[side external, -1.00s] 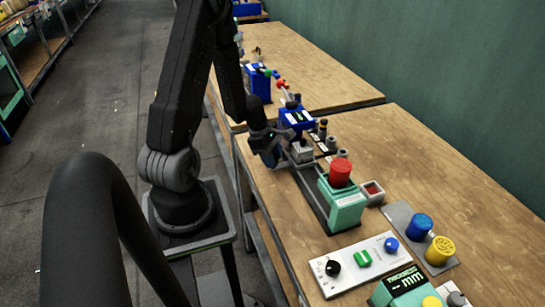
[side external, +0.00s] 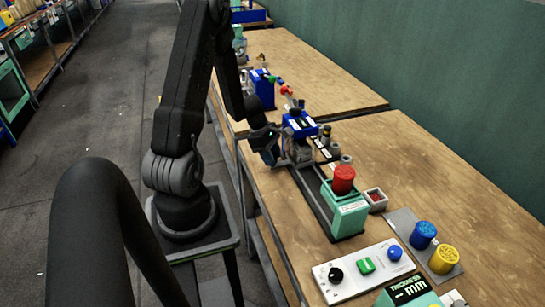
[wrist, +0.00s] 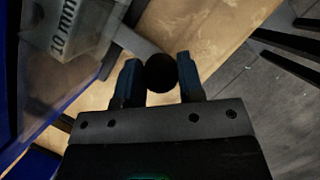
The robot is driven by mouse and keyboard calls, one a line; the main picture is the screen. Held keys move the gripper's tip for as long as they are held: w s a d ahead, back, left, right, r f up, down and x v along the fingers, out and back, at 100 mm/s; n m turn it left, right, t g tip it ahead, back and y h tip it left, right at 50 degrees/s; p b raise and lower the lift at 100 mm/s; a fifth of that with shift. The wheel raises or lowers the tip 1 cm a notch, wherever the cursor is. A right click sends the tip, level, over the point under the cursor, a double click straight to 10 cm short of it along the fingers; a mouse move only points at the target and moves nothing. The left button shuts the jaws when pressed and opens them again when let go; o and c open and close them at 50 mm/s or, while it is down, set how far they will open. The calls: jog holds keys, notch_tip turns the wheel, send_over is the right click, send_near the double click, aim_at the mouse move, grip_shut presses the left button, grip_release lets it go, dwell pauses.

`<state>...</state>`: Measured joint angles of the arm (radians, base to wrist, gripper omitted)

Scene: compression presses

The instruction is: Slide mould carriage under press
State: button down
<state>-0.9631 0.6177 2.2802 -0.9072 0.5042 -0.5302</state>
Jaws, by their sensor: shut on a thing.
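In the wrist view the carriage (wrist: 75,28) shows a "10 mm" label beside the blue press body (wrist: 8,85). A grey bar joins it to a round black knob (wrist: 160,73). My gripper (wrist: 160,84) has its two blue fingers shut on this knob, one on each side. In the side view my gripper (side external: 277,150) is at the left of the carriage.
A teal unit with a red button (side external: 344,180) stands at the rail's near end. Small dark and grey cylinders (side external: 326,136) stand right of the press. A control panel (side external: 360,268) and blue and yellow knobs (side external: 423,234) are nearer.

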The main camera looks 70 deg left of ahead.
jog(key=c, duration=1.1)
grip_release()
jog(key=shift+a, duration=0.35)
jog(key=o, duration=0.3)
jog(key=shift+d, duration=0.1)
jog(key=shift+o, duration=0.2)
jog(key=v, duration=0.7)
jog(key=shift+r, duration=0.3)
